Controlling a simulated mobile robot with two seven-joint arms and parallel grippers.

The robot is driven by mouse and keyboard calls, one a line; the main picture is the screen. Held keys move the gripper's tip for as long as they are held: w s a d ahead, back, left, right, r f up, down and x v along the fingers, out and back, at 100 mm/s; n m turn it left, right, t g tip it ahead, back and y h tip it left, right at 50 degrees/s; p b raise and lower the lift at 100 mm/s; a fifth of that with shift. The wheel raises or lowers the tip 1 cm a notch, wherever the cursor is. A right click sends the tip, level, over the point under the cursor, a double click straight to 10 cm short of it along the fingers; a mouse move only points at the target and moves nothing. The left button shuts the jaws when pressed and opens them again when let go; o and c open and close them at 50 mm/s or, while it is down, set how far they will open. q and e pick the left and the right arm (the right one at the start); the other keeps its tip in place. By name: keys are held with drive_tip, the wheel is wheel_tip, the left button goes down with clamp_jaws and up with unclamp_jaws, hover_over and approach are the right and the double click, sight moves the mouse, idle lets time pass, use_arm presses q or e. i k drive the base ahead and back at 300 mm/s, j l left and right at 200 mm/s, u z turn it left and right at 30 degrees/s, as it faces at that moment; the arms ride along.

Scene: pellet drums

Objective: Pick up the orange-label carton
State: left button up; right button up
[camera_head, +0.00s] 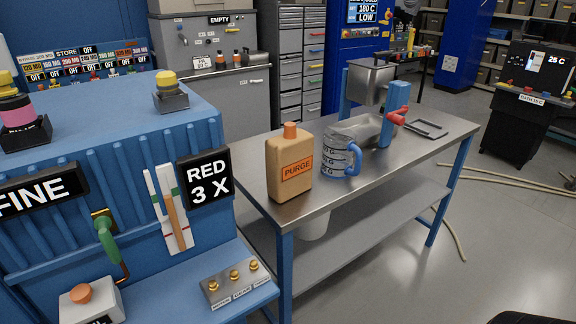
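A tan carton (289,186) with an orange label reading PURGE and an orange cap stands upright on the near left part of the steel-topped workbench (340,195). It stands near the bench's front edge, to the left of a clear measuring jug with a blue handle (354,162). A narrow gap separates it from the jug. Nothing covers its front. Neither of my grippers shows in the head view.
A blue machine (110,130) with FINE and RED 3 X signs stands close left of the bench. A hopper device (370,82) with a red handle (397,115) stands behind the jug. A lower shelf (345,242) runs under the bench. Hoses (510,181) lie on the floor at right.

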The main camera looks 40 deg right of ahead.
sight(289, 156)
drive_tip(key=z, duration=1.45)
